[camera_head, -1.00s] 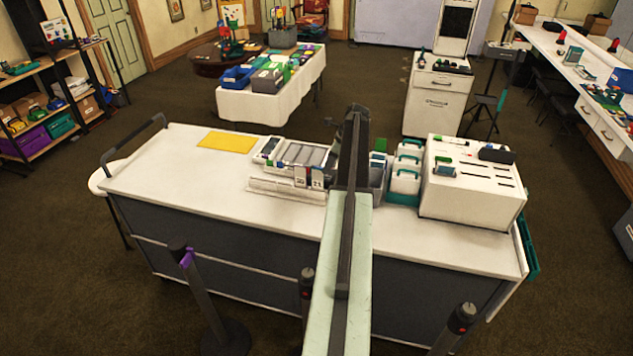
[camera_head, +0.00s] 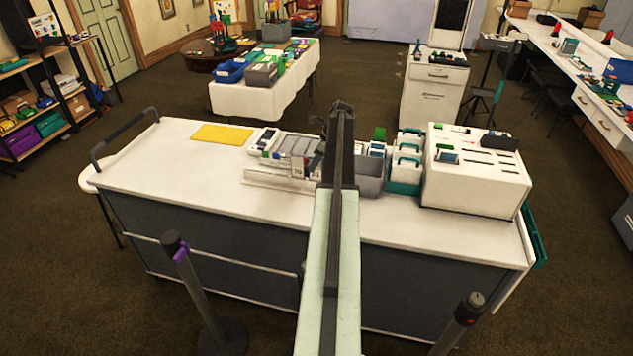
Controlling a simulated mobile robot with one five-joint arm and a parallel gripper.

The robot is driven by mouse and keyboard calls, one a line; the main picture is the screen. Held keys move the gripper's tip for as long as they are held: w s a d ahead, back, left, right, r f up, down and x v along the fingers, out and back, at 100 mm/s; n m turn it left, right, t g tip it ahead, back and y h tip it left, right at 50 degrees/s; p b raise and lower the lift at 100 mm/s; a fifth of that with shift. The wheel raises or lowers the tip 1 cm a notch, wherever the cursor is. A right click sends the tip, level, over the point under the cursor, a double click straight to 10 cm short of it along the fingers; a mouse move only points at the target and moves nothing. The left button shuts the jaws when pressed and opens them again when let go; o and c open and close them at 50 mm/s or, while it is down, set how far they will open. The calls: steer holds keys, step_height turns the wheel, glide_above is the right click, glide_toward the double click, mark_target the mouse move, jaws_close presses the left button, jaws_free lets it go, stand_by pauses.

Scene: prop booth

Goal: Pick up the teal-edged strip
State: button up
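I cannot make out a teal-edged strip for certain in the head view. Small blue, white and green pieces (camera_head: 376,149) stand in a grey bin (camera_head: 371,184) just right of my arm, too small to tell apart. My arm reaches away over the white-topped counter (camera_head: 195,180), and its far end is by the trays and the bin. My gripper is hidden behind or too dark against the arm's end, so its fingers and anything in them cannot be seen.
White cases with teal handles (camera_head: 407,163) and a white slotted box (camera_head: 475,178) stand right of the bin. A white organiser tray (camera_head: 293,147) and a yellow sheet (camera_head: 222,134) lie left. The counter's front left is clear. Barrier posts (camera_head: 192,285) stand in front.

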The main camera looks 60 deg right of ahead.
steer(key=shift+b+x, duration=0.45)
steer(key=shift+x, duration=0.75)
steer(key=shift+s+r, duration=0.1)
steer(key=shift+r, duration=0.1)
steer(key=shift+c, duration=0.3)
jaws_close()
steer(key=shift+r+p, duration=0.1)
steer(key=shift+p, duration=0.2)
step_height(320, 180, up, 10)
steer(key=p, duration=1)
